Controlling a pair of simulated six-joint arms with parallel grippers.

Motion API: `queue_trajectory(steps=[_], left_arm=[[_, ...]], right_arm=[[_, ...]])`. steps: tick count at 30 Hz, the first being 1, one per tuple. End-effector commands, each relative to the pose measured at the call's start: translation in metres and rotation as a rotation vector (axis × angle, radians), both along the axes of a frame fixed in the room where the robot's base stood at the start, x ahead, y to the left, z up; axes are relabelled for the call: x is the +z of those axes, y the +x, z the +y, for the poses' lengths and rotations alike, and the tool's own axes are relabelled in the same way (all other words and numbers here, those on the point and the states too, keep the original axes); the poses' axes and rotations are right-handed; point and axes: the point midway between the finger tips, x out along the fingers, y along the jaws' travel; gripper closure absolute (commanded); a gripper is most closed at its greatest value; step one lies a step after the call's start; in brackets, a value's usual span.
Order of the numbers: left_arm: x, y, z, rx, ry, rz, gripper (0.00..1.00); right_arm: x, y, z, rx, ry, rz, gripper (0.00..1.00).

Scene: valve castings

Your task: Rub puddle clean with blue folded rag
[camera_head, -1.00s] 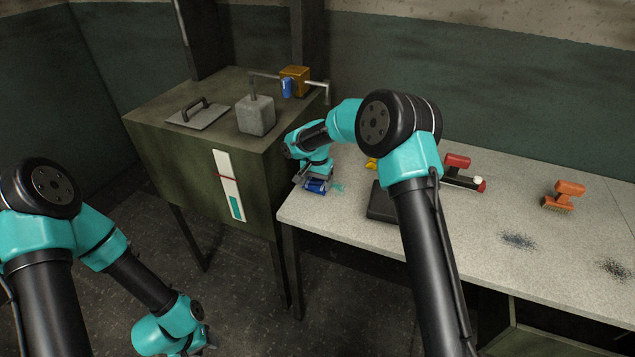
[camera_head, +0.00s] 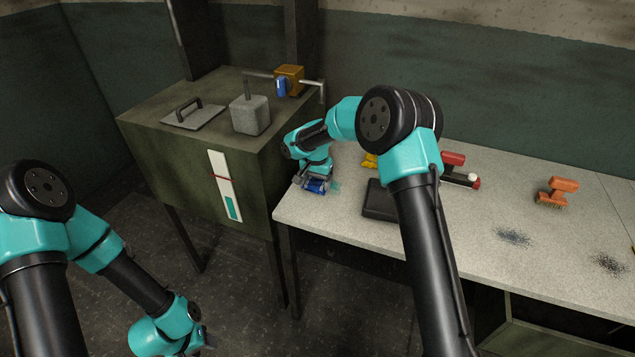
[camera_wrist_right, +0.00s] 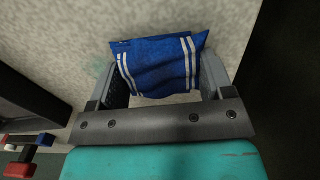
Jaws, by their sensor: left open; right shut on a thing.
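The blue folded rag (camera_head: 315,186) with white stripes is at the left end of the grey table, and it fills the middle of the right wrist view (camera_wrist_right: 160,65). My right gripper (camera_head: 311,183) is shut on it, a finger on each side, low at the tabletop. Whether the rag presses on the surface is hard to tell. A faint teal puddle (camera_head: 335,186) lies just right of the rag; in the right wrist view it is a pale smear (camera_wrist_right: 100,72) beside the rag's left edge. My left gripper (camera_head: 208,342) is low at the bottom, open, away from the table.
A black flat box (camera_head: 378,203) and a yellow item (camera_head: 369,160) lie right of the puddle. Further right are a red-handled tool (camera_head: 455,160), an orange brush (camera_head: 556,192) and dark speckled patches (camera_head: 513,237). A green cabinet (camera_head: 180,160) stands left of the table.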

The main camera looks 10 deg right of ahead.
Motion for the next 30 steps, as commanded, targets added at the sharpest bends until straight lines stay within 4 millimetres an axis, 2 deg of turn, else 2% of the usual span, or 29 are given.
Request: queue_trajectory(steps=[6,15,30], left_arm=[[0.000,0.000,0.000,0.000,0.000,0.000,0.55],[0.000,0.000,0.000,0.000,0.000,0.000,0.55],[0.000,0.000,0.000,0.000,0.000,0.000,0.55]], right_arm=[[-0.002,0.005,0.010,0.002,0.002,0.002,0.45],[-0.001,0.006,0.011,0.002,0.001,0.002,0.45],[0.001,-0.004,-0.004,0.002,0.001,0.001,0.45]])
